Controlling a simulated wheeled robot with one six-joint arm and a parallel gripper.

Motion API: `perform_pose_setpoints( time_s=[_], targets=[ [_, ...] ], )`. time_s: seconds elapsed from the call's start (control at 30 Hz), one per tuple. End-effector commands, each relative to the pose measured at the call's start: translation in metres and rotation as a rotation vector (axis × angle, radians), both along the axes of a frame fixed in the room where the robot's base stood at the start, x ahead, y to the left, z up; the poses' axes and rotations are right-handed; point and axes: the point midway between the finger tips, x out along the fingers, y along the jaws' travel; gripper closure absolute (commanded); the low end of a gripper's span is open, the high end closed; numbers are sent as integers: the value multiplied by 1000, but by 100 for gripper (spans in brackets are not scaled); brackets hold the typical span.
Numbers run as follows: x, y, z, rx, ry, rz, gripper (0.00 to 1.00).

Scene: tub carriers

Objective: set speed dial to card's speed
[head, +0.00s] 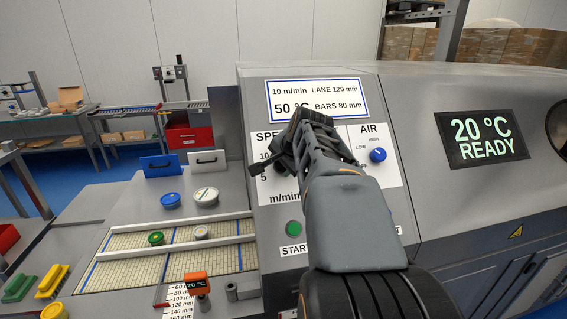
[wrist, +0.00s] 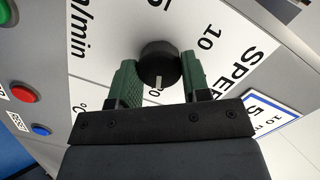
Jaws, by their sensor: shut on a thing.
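The card (head: 318,100) on the sloped panel reads 10 m/min, LANE 120 mm, 50 °C, BARS 80 mm. The black speed dial (wrist: 159,62) shows in the wrist view, between the green fingers of my gripper (wrist: 160,75), which is shut on it. Its white pointer mark faces the bottom of that picture, toward a partly covered label ending in 0. The labels 10 and 5 stand at other places around the dial. In the head view my gripper (head: 277,162) is over the SPEED plate (head: 272,197), and my arm hides the dial.
A blue AIR dial (head: 378,155) sits just right of my wrist. A green START button (head: 293,228) is below the plate. A display (head: 482,139) reads 20 °C READY. A lane bed with rails (head: 170,252) and several round tubs lies to the left.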

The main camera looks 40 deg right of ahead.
Motion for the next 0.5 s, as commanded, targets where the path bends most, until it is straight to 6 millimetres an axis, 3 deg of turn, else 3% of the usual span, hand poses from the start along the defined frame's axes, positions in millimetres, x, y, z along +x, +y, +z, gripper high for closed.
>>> perform_pose_setpoints(
  time_s=[0.5],
  targets=[
    [2,1,-1,-201,96,201,80]
  ],
)
